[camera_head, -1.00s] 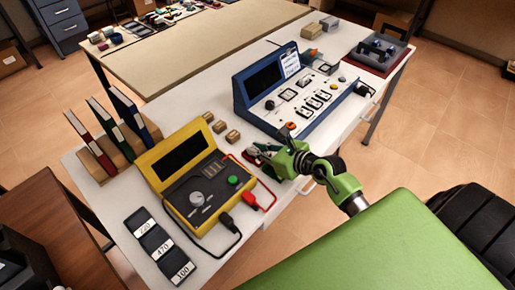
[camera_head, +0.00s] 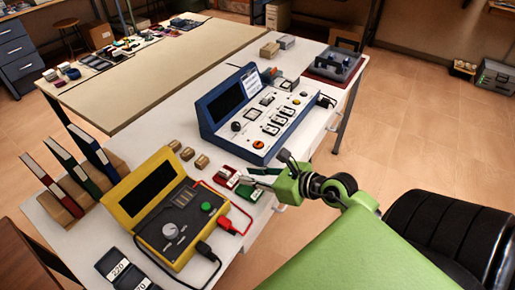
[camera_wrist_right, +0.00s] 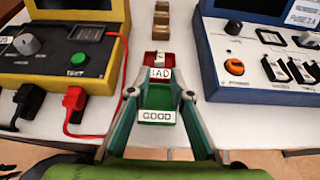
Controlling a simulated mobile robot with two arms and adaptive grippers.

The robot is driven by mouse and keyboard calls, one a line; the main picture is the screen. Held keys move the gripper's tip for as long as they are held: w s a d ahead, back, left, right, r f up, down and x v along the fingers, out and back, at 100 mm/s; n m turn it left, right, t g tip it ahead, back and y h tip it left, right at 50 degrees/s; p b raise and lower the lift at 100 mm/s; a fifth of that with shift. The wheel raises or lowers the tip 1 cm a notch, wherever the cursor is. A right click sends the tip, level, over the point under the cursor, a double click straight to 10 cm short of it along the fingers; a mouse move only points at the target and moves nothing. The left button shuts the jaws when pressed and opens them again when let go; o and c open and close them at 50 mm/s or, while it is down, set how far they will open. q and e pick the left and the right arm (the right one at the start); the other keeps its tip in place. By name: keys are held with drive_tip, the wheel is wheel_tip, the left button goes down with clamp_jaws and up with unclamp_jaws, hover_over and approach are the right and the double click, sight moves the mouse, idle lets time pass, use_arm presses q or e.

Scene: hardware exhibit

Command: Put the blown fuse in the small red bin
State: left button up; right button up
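The small red bin (camera_wrist_right: 161,58), labelled BAD, stands on the white table; it also shows in the head view (camera_head: 227,177). A small pale item (camera_wrist_right: 150,66) shows in it, too small to name surely as the blown fuse. The green bin (camera_wrist_right: 158,97), labelled GOOD, is directly on the near side of the red one; it also shows in the head view (camera_head: 249,191). My right gripper (camera_wrist_right: 159,95) is open, its fingers apart on either side of the green bin in the picture, with nothing visible between them. My left gripper is not in view.
A yellow tester (camera_head: 165,205) with red and black plugs stands left of the bins. A blue panel (camera_head: 258,115) with switches stands on the right. Small wooden blocks (camera_head: 188,153) lie behind the bins. Binders (camera_head: 70,175) stand at the far left.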

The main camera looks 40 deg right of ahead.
drive_tip(key=shift+v, duration=1.15)
drive_tip(key=shift+w, duration=0.1)
idle(0.3)
